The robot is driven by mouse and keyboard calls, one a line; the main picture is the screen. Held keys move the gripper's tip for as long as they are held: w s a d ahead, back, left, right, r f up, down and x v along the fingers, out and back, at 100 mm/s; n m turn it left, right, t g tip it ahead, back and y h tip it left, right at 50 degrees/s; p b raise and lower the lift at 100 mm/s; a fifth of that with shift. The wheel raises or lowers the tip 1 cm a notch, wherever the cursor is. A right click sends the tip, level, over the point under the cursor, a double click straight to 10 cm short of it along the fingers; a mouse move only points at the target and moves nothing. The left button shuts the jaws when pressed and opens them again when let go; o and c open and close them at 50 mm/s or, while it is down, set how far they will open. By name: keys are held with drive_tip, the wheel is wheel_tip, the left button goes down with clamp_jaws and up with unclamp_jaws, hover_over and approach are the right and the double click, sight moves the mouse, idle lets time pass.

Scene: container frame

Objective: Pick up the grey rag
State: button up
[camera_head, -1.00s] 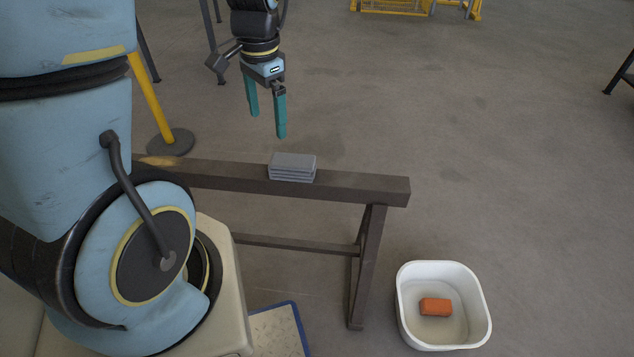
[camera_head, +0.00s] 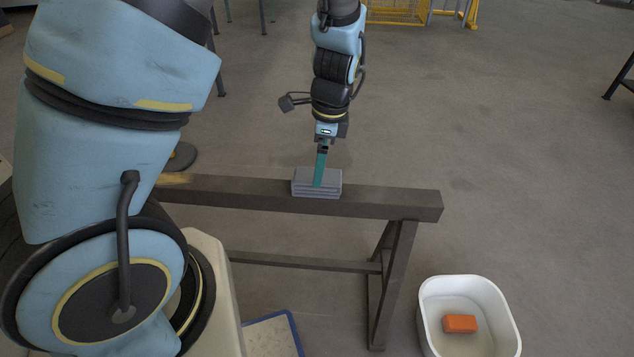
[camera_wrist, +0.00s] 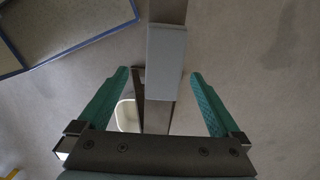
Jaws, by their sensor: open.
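The grey rag (camera_head: 302,184) is a folded, layered stack lying on top of a dark narrow beam (camera_head: 240,195) near its right end. My gripper (camera_head: 319,184) points down at the rag, and its teal finger overlaps the rag in the head view. In the wrist view the gripper (camera_wrist: 160,80) is open, with one teal finger on each side. The rag (camera_wrist: 166,62) shows there as a pale grey rectangle on the beam, mostly beyond the fingertips and roughly centred between them. Nothing is held. Exact fingertip height is hard to tell.
A white tub (camera_head: 510,325) with an orange block (camera_head: 460,324) stands on the floor right of the trestle leg (camera_head: 388,290). A blue-edged panel (camera_head: 272,335) lies low near my base.

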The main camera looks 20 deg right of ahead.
drive_tip(key=f, duration=0.3)
drive_tip(key=w+f, duration=0.1)
drive_tip(key=f, duration=0.1)
drive_tip(key=shift+a, duration=0.2)
drive_tip(key=shift+s, duration=0.1)
drive_tip(key=c, duration=1.4)
drive_tip(key=shift+r, duration=0.1)
wheel_tip(320, 180, up, 10)
drive_tip(key=shift+f, duration=0.1)
drive_tip(key=o, duration=0.9)
drive_tip(key=c, duration=0.7)
